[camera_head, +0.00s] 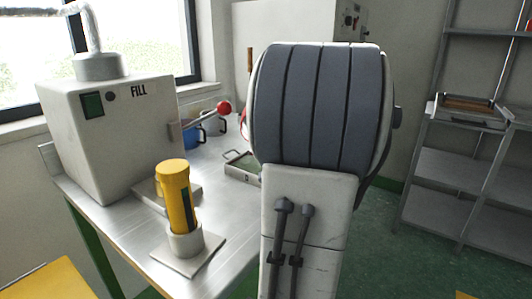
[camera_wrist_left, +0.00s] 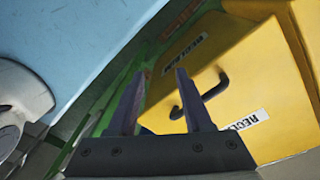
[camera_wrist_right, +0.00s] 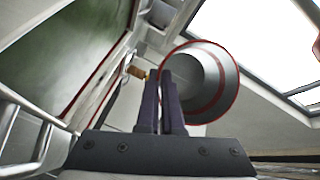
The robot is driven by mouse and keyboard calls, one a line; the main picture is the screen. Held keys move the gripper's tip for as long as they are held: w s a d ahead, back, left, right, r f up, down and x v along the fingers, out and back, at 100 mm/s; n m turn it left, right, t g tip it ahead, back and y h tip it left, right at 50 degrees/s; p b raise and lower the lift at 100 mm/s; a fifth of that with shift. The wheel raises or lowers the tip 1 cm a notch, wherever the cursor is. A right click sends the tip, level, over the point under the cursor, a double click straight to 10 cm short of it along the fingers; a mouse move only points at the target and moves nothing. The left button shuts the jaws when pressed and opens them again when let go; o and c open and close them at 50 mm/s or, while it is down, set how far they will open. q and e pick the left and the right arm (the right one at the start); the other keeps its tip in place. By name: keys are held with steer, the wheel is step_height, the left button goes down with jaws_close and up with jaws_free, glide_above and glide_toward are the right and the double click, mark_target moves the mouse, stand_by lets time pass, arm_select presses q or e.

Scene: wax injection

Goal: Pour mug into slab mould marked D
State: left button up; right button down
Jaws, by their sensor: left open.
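A mug with a red rim (camera_wrist_right: 208,82) shows in the right wrist view, its round opening facing the camera and a red band inside. My right gripper (camera_wrist_right: 160,75) has its fingers close together at the mug's left edge and appears shut on it; the gripped part is hidden. In the head view a large grey-and-white part of my arm hides the right gripper. My left gripper (camera_wrist_left: 158,75) is open and empty, above yellow bins.
A yellow cylinder (camera_head: 177,195) stands in a holder in front. A blue mug (camera_head: 190,135) and a grey mug (camera_head: 213,123) stand behind. A yellow labelled bin (camera_wrist_left: 225,75) has a black handle.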

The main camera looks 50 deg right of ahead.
steer(key=shift+r+p, duration=0.25)
steer(key=shift+p, duration=0.3)
steer(key=m+g+y+p, duration=0.1)
steer(key=g+p, duration=0.1)
steer(key=p, duration=1.1)
steer(key=g+y+p, duration=0.2)
steer(key=g+p, duration=0.1)
steer(key=p, duration=1.1)
steer(key=shift+w+d+m, duration=0.15)
steer(key=shift+m, duration=0.25)
step_height(320, 180, up, 2)
steer(key=m+g+y+p, duration=0.1)
steer(key=g+y+p, duration=0.3)
steer(key=p, duration=2.5)
steer(key=shift+g+y+p, duration=0.35)
steer(key=shift+g+y, duration=0.05)
steer(key=shift+g, duration=0.3)
steer(key=shift+b, duration=0.3)
steer(key=shift+r+m+g+y, duration=0.1)
steer(key=shift+m+g+y, duration=0.2)
steer(key=shift+g, duration=0.1)
steer(key=shift+r, duration=0.15)
steer(key=shift+r+g+y, duration=0.35)
steer(key=shift+g+y, duration=0.05)
steer(key=shift+r, duration=0.25)
steer(key=shift+r+m+g+y, duration=0.3)
steer(key=shift+r+g+y, duration=0.3)
steer(key=shift+g+y, duration=0.15)
